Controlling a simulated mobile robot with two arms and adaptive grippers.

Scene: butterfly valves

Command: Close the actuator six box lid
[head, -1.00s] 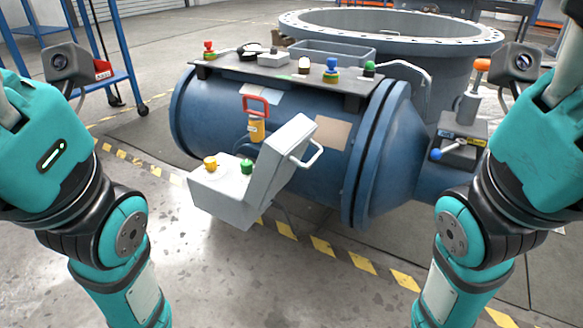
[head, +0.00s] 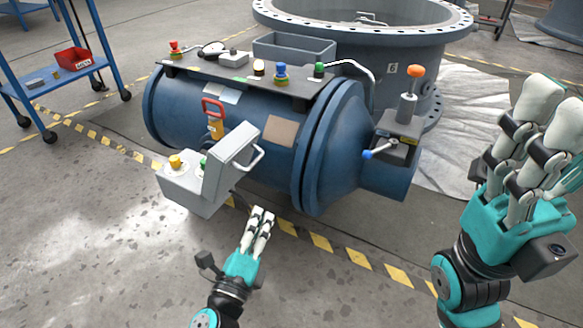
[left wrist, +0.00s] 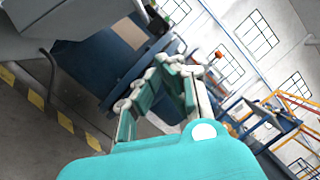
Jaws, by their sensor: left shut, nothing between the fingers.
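A light grey box (head: 190,194) stands in front of the blue valve body with its lid (head: 230,162) raised and tilted open. The lid has a bar handle (head: 257,158) on its right side. A yellow button (head: 175,162) and a partly hidden green button show inside the box. My left gripper (head: 265,214) is shut and empty, below and to the right of the lid, apart from it. In the left wrist view its fingers (left wrist: 178,65) meet, with grey box surfaces (left wrist: 75,18) at upper left. My right gripper (head: 553,108) is raised at far right, its fingers together and empty.
A red-handled yellow lever (head: 214,118) is behind the box. A blue cart (head: 65,65) stands at left. The striped floor in front is clear.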

